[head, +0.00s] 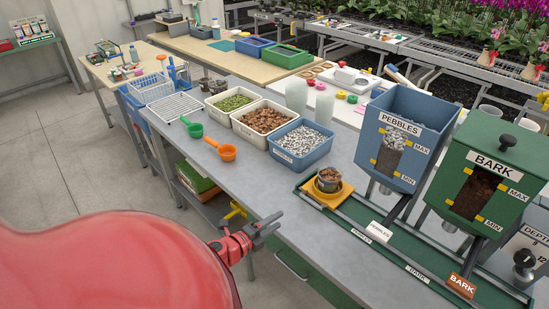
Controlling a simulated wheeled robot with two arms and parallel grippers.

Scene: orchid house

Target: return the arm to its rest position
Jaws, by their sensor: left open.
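My left gripper (269,228) shows near the lower middle of the head view, at the front edge of the grey workbench (215,153). Its dark fingers are open, with nothing visible between them. It is apart from the pot and tubs on the bench. A smooth red part of my own body fills the lower left and hides the floor there. My right gripper is not in view.
A pot of bark (328,182) stands on a yellow stand on the green rail base, near the pebbles hopper (397,139) and bark hopper (492,186). Floor at left is clear.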

